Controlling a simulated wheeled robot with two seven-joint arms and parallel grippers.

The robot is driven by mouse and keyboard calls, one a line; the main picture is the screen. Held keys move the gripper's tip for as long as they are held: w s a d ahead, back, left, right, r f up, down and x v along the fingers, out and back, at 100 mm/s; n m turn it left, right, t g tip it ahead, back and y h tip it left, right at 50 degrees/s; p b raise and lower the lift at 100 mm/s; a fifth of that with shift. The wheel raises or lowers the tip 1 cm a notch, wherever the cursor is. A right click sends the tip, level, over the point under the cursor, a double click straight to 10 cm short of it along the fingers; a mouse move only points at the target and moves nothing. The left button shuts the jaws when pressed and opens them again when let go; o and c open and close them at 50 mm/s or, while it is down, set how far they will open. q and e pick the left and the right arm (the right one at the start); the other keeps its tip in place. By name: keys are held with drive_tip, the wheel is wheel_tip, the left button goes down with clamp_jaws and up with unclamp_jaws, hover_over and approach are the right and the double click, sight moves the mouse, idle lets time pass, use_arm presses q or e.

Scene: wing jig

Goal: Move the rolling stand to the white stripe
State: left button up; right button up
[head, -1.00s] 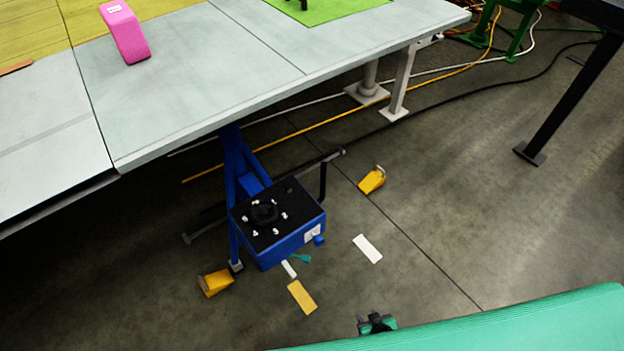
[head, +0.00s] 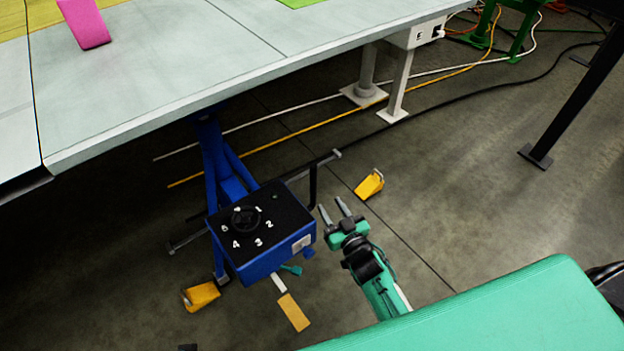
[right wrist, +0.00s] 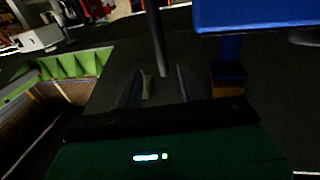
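The rolling stand (head: 262,232) is blue with a black, numbered top and a dark upright handle bar (head: 313,185) on its right side. It stands partly under the table edge. My right gripper (head: 334,211) is open and empty, just right of the stand, with its fingers toward the handle. In the right wrist view a dark upright bar (right wrist: 157,40) shows between the open fingers (right wrist: 158,88); I cannot tell whether it touches them. The white stripe is not visible now; my right arm covers that floor. A small dark tip (head: 187,348) at the bottom edge may be my left gripper.
Cables (head: 290,137) cross the floor behind. The grey table (head: 200,70) overhangs the stand; floor to the right is open.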

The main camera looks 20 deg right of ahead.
sight(315, 182)
drive_tip(key=w, duration=0.3)
drive_tip(key=w+a, duration=0.1)
drive_tip(key=w, duration=0.6)
drive_tip(key=shift+a+f+b, duration=0.1)
drive_tip(key=shift+a+b, duration=0.1)
drive_tip(key=shift+b, duration=0.15)
drive_tip(key=shift+w+a, duration=0.15)
drive_tip(key=shift+w, duration=0.7)
use_arm(q)
drive_tip(key=shift+r, duration=0.9)
use_arm(e)
clamp_jaws()
